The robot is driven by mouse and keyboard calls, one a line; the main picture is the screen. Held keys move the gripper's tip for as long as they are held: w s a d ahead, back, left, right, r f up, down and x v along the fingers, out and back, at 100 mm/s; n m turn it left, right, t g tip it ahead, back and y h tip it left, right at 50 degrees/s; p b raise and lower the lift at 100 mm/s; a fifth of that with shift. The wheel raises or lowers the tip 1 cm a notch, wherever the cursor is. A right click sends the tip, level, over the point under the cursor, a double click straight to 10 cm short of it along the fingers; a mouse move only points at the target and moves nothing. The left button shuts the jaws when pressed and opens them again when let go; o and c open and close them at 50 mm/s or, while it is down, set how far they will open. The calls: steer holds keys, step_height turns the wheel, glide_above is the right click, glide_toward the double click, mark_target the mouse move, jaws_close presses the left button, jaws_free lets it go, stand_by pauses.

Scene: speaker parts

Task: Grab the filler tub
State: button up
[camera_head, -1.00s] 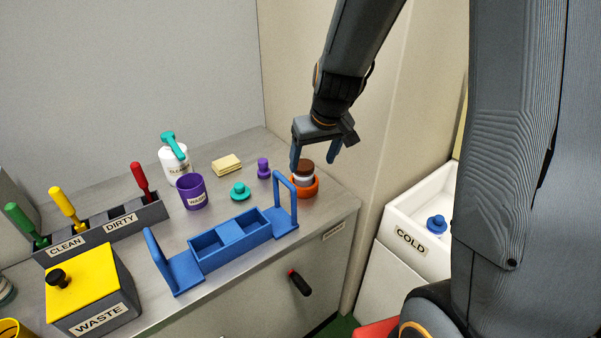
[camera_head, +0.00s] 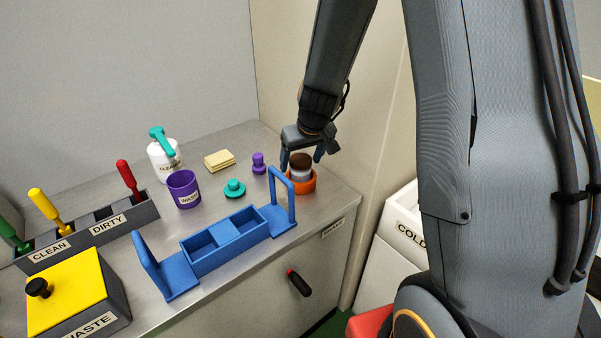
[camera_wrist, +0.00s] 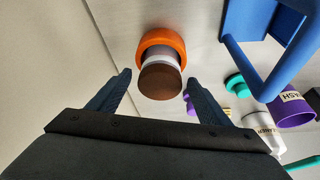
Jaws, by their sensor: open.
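The filler tub (camera_head: 300,167) is a small jar with a brown lid and a whitish body. It sits upright in an orange ring-shaped holder (camera_head: 301,186) at the back right of the counter. My gripper (camera_head: 302,160) is open around the upper part of the tub, just behind it in the head view. In the wrist view the tub's brown lid (camera_wrist: 160,82) lies ahead between the two open fingertips (camera_wrist: 157,84), with the orange holder (camera_wrist: 153,40) beyond it. I cannot tell whether a finger touches the tub.
A blue tray with tall handles (camera_head: 225,240) stands close in front of the holder. A purple stopper (camera_head: 258,163), teal piece (camera_head: 235,189), purple cup (camera_head: 184,190) and white bottle (camera_head: 164,155) are to the left. A wall rises close behind.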

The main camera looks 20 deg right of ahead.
steer(key=shift+w+f, duration=0.1)
steer(key=shift+f, duration=0.2)
steer(key=shift+c, duration=0.5)
steer(key=shift+r, duration=0.1)
steer(key=c, duration=1.3)
